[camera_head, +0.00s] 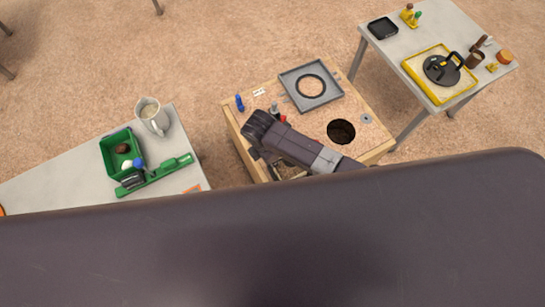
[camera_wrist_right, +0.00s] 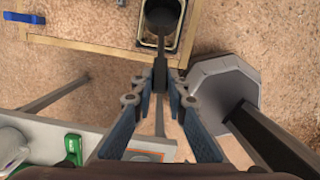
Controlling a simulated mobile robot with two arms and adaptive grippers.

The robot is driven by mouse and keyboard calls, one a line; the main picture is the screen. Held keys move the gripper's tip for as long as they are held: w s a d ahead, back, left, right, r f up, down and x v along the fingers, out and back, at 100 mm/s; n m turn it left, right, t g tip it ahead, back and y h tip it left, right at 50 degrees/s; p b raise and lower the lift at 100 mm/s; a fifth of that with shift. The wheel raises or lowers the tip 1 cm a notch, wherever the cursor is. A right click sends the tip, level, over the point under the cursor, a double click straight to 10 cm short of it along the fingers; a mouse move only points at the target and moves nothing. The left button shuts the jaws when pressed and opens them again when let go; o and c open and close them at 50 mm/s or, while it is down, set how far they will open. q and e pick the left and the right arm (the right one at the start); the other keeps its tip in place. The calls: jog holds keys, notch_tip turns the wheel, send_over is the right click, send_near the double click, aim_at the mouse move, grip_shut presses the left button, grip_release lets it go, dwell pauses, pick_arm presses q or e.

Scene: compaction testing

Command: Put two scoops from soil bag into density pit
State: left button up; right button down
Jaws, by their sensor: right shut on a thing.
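My right gripper (camera_wrist_right: 160,88) is shut on the dark handle of a scoop (camera_wrist_right: 160,68). The scoop's dark bowl is over or inside the opening of a pale-rimmed container, seemingly the soil bag (camera_wrist_right: 181,43); I cannot tell its depth or load. In the head view, my right arm hides the gripper and scoop, and only part of the container (camera_head: 287,171) shows below it. The density pit (camera_head: 341,131) is a dark round hole in the soil-filled wooden box, right of my right wrist. My left gripper is not in view.
A grey square plate with a round opening (camera_head: 297,73) lies at the back of the wooden box (camera_head: 378,153). The left table (camera_head: 60,180) holds a green tray, a pitcher and a green tool. The right table (camera_head: 445,22) holds a yellow tray and small tools.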

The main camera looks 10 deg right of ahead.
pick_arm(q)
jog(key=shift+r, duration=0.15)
pick_arm(e)
jog(key=shift+r+p, duration=0.15)
jog(key=shift+p, duration=0.3)
jog(key=d, duration=0.1)
jog(key=w+d+y, duration=0.1)
jog(key=d+f+g+y, duration=0.1)
jog(key=shift+w+d+b, duration=0.15)
jog(key=shift+w+b, duration=0.2)
jog(key=w+d+y+b, duration=0.1)
jog(key=d+f+g+y+b, duration=0.1)
jog(key=d+b, duration=0.1)
jog(key=shift+w, duration=0.35)
jog(key=b+x, duration=0.4)
jog(key=d+b+x, duration=0.1)
jog(key=b+x, duration=0.1)
jog(key=shift+w+f, duration=0.25)
pick_arm(q)
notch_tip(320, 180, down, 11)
jog(key=b, duration=0.2)
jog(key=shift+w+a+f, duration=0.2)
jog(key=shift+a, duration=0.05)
pick_arm(e)
jog(key=shift+f, duration=1.2)
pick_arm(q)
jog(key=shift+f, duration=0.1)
pick_arm(e)
jog(key=shift+f, duration=0.1)
